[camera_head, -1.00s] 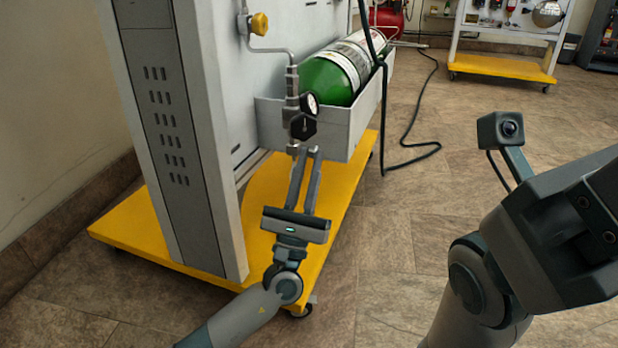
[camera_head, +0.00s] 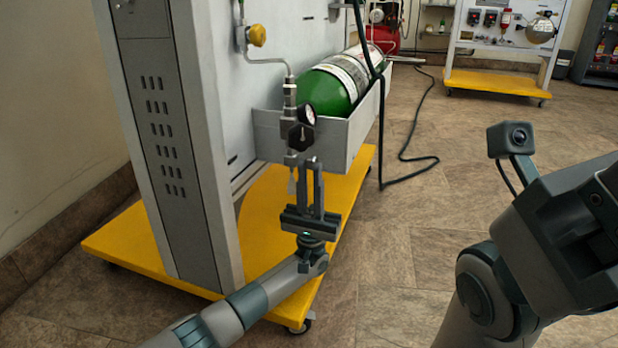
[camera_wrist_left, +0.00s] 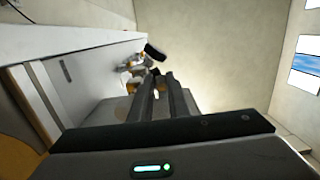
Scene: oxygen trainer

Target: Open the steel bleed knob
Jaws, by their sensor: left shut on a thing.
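A black regulator body (camera_head: 301,134) with a round gauge (camera_head: 308,114) hangs on a steel pipe at the front of the panel stand. A small steel fitting (camera_head: 291,158) shows just below it. My left gripper (camera_head: 313,163) reaches up from below, its fingertips just under the black body. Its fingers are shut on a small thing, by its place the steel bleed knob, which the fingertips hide. In the left wrist view, the nearly parallel fingers (camera_wrist_left: 163,80) end close to a black part (camera_wrist_left: 155,51). My right gripper is out of view; only its arm shows at right.
A green cylinder (camera_head: 326,92) lies in a grey tray (camera_head: 337,139) behind the regulator. A yellow valve knob (camera_head: 258,36) sits higher on the panel. The yellow base (camera_head: 135,240) spreads below. A black hose (camera_head: 408,160) trails over the open floor at right.

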